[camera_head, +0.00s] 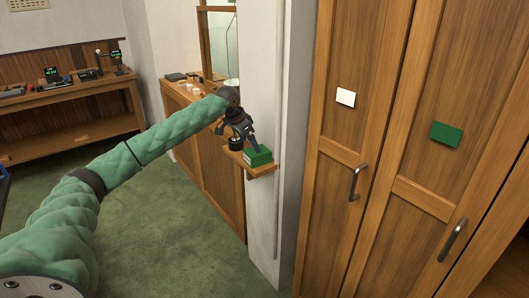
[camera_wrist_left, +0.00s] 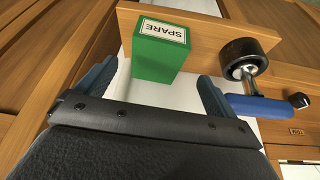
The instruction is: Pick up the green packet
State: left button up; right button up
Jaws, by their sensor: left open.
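The green packet (camera_head: 257,156) stands on a small wooden wall shelf (camera_head: 262,171) in the head view. In the left wrist view the green packet (camera_wrist_left: 160,58) shows a white label reading "SPARE". My left gripper (camera_head: 250,140) is just above and beside the packet in the head view. In the left wrist view the blue fingers of my left gripper (camera_wrist_left: 155,85) are apart, with the packet ahead between them, nearer the left finger. I cannot tell whether either finger touches it. My right gripper is not in view.
A black caster wheel (camera_wrist_left: 248,58) with a blue part sits close to the packet's right in the wrist view. Tall wooden cabinets (camera_head: 375,130) stand at the right. A wooden bench (camera_head: 70,100) stands at the far left. The green carpet (camera_head: 160,220) is open below.

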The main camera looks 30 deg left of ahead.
aim_at(257, 156)
pick_arm(q)
jog(key=shift+w, duration=0.2)
jog(key=shift+w+d+f, duration=0.1)
jog(key=shift+w+f, duration=0.1)
jog(key=shift+w+d+f+p, duration=0.2)
jog(key=shift+f+p, duration=0.15)
jog(key=shift+f, duration=0.3)
jog(key=shift+w+f, duration=0.1)
jog(key=shift+f, duration=0.15)
jog(key=x, duration=0.1)
jog(key=p+x, duration=0.1)
jog(key=x, duration=0.1)
jog(key=shift+d+f+p, duration=0.2)
jog(key=shift+d+p, duration=0.1)
jog(key=shift+d, duration=0.05)
jog(key=shift+w+f, duration=0.25)
jog(key=shift+f, duration=0.4)
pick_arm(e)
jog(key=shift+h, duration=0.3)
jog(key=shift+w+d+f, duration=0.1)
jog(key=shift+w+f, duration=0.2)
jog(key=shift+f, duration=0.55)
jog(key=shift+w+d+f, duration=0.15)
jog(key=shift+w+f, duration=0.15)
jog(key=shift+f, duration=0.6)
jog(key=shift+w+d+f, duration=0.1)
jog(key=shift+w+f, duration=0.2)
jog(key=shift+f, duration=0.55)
